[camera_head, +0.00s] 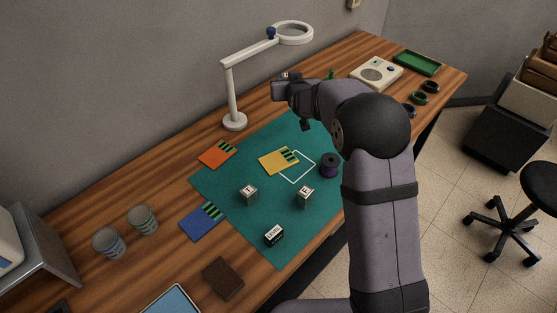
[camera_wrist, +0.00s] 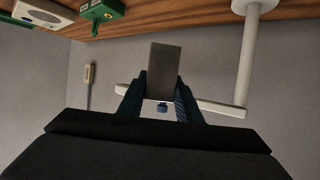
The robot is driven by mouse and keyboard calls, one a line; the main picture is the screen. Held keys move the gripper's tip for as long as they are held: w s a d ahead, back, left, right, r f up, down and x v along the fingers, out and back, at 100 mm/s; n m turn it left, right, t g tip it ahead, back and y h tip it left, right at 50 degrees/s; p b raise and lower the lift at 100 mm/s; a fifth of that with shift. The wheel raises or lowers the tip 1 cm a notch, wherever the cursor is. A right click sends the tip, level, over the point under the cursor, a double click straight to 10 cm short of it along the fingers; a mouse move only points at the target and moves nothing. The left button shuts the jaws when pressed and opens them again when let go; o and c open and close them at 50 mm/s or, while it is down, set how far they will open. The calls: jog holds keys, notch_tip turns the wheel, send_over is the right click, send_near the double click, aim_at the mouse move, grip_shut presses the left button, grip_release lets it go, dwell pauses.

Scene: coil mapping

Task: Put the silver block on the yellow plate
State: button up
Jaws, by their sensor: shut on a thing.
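My gripper (camera_wrist: 160,92) is shut on the plain grey silver block (camera_wrist: 164,68), which sticks out beyond the fingertips in the wrist view. In the head view my gripper (camera_head: 284,85) is raised near the wall side of the table, to the right of the lamp post; the block's outline is hard to make out there. The yellow plate (camera_head: 273,163), a flat card with dark green stripes, lies on the teal mat (camera_head: 230,178), in front of and below my gripper. Its top is bare.
A white lamp (camera_head: 228,90) stands at the back.

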jog(key=s+d, duration=0.1)
jog(key=d, duration=0.9)
jog(key=n+g+y, duration=0.4)
jog(key=n+y, duration=0.3)
jog(key=y, duration=0.1)
send_over(278, 160)
notch_tip(278, 160, down, 5)
jog(key=shift+f+p, duration=0.35)
jog(key=shift+f, duration=4.4)
jog(key=shift+f, duration=0.15)
jog(key=o, duration=1.3)
jog(key=shift+c, duration=0.2)
